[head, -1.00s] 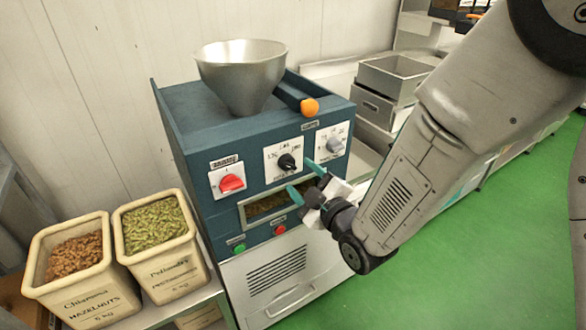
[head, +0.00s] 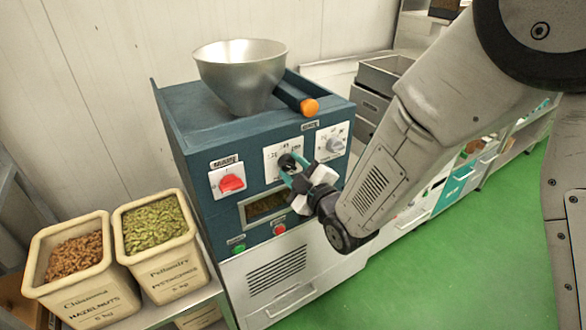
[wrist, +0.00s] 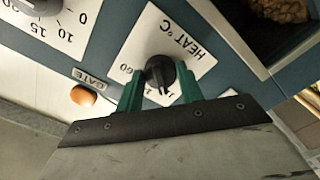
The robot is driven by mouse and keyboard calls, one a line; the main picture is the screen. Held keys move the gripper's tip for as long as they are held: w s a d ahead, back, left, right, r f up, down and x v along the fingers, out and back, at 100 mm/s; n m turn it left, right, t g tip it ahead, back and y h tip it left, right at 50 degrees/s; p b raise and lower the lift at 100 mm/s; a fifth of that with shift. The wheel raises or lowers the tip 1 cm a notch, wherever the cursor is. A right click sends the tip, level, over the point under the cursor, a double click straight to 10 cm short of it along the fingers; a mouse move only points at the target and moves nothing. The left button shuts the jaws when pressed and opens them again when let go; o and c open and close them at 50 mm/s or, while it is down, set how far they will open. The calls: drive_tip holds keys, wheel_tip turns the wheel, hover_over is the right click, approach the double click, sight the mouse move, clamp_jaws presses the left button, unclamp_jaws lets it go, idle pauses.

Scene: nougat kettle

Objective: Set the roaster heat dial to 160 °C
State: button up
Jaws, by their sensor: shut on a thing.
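The roaster heat dial (head: 287,161) is a black knob on a white plate in the middle of the roaster's blue front panel. It also shows in the wrist view (wrist: 160,73), beside the "HEAT °C" lettering; a "60" shows at the left of the knob. My gripper (head: 290,168) is at the dial, its green fingers on both sides of the knob. The wrist view shows my gripper (wrist: 160,88) shut on the knob. Some scale marks are hidden by the fingers, and I cannot read the exact setting.
A red switch (head: 231,183) is left of the dial; another grey dial (head: 335,145) is at its right. An orange-tipped gate lever (head: 309,107) sticks out above. Below are a window (head: 265,206), a green button (head: 238,248) and a red button (head: 279,229). Nut bins (head: 160,270) stand left.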

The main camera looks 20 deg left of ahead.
drive_tip(key=m, duration=1)
drive_tip(key=shift+s, duration=0.1)
drive_tip(key=m, duration=0.5)
drive_tip(key=shift+a, duration=0.1)
drive_tip(key=shift+m, duration=2.4)
drive_tip(key=o, duration=1)
